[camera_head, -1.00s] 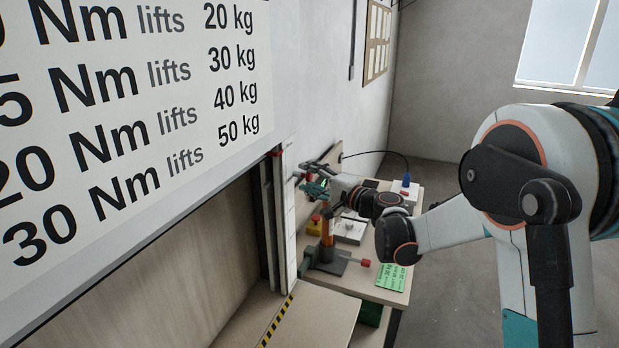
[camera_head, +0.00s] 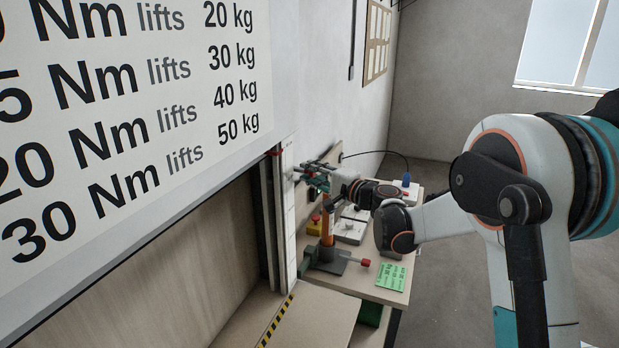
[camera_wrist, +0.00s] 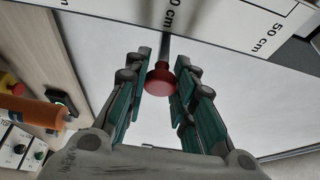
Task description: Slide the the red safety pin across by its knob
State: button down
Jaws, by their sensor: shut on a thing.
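The red knob (camera_wrist: 161,80) of the safety pin sits between my fingertips in the wrist view. A grey rod (camera_wrist: 166,45) runs from it towards the white scale panel. My gripper (camera_wrist: 160,84) is shut on the knob, with a green-padded finger on each side. In the head view my gripper (camera_head: 314,174) is small, at the side of the shutter frame above the bench.
A bench (camera_head: 385,294) below holds an orange-handled tool (camera_head: 327,228), a green card (camera_head: 392,276) and a red-tipped crank (camera_head: 364,263). The scale panel (camera_wrist: 235,85) fills the background of the wrist view. Control boxes (camera_wrist: 22,148) stand at lower left there.

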jog(key=shift+w+d, duration=0.3)
jog(key=shift+w, duration=0.5)
jog(key=c, duration=1.3)
grip_release()
jog(key=shift+w+d, duration=0.15)
jog(key=v, duration=1.2)
